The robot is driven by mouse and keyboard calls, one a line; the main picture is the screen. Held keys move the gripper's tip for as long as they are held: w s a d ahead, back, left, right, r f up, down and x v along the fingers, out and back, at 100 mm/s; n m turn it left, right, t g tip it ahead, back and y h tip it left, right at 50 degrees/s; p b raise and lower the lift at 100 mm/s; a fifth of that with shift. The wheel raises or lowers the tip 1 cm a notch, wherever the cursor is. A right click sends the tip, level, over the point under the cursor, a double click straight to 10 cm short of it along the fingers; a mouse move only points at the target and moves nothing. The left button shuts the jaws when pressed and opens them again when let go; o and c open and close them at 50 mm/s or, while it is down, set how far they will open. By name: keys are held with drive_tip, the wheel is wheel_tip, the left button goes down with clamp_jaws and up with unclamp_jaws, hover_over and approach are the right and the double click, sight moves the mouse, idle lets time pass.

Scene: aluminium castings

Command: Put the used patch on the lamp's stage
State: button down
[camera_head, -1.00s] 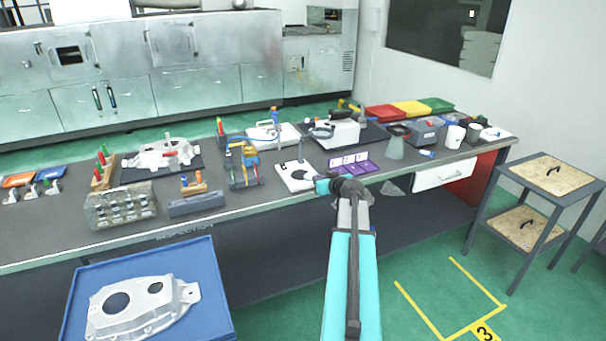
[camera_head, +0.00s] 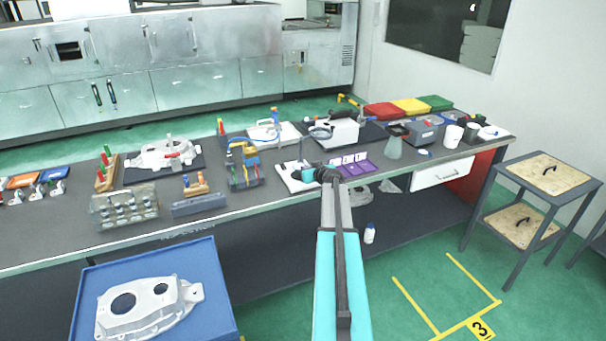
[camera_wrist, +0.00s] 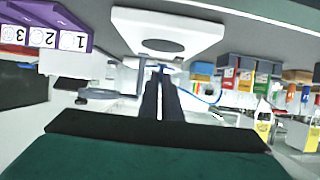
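The lamp has a white base with a dark round stage (camera_head: 294,179), on the bench left of the purple tray. The wrist view is tilted and shows what looks like this white base with its grey oval stage (camera_wrist: 163,46) close ahead of my fingers. My gripper (camera_head: 310,174) is above the right side of the base. In the wrist view its two dark fingers (camera_wrist: 161,75) are close together with a thin light gap. I cannot make out a patch between the tips. The purple tray (camera_head: 362,170) with white numbered cards is to the right; it also shows in the wrist view (camera_wrist: 75,17).
A blue-and-yellow tool stand (camera_head: 243,168) stands left of the lamp. A blue tray (camera_head: 222,300) with a casting is at front left. A white bottle (camera_head: 369,233) shows under the bench.

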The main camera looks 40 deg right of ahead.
drive_tip(key=shift+w+d, duration=0.1)
drive_tip(key=shift+w, duration=0.25)
drive_tip(key=shift+w+d+p, duration=0.15)
drive_tip(key=shift+w+p, duration=0.15)
drive_tip(key=shift+w, duration=0.1)
drive_tip(key=shift+f+p, duration=0.9)
drive_tip(key=shift+f, duration=0.9)
drive_tip(key=shift+f+b, duration=0.2)
drive_tip(key=shift+b, duration=0.2)
drive_tip(key=c, duration=2)
unclamp_jaws()
drive_tip(key=shift+r+p, duration=0.25)
drive_tip(key=shift+p, duration=0.1)
